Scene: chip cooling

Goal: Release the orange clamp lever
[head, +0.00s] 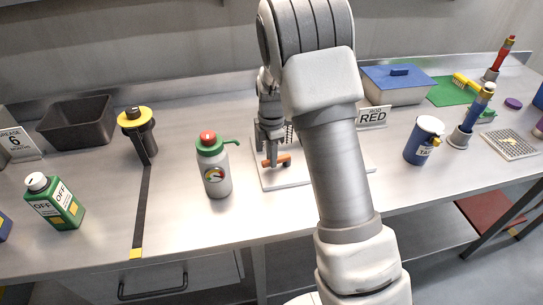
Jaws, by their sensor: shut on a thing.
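The orange clamp lever (283,158) is in the middle of the head view, low over a pale base plate (290,179). My gripper (272,160) points down over the plate, with its fingertips at the lever. It is shut on the lever. My arm crosses in front and hides the right part of the plate. The rest of the clamp is hidden behind my gripper and arm.
A grey bottle with a green top (215,172) stands close left of the plate. A sign reading RED (372,118) and a blue-lidded box (396,84) stand behind right. A blue cup (424,141) is farther right.

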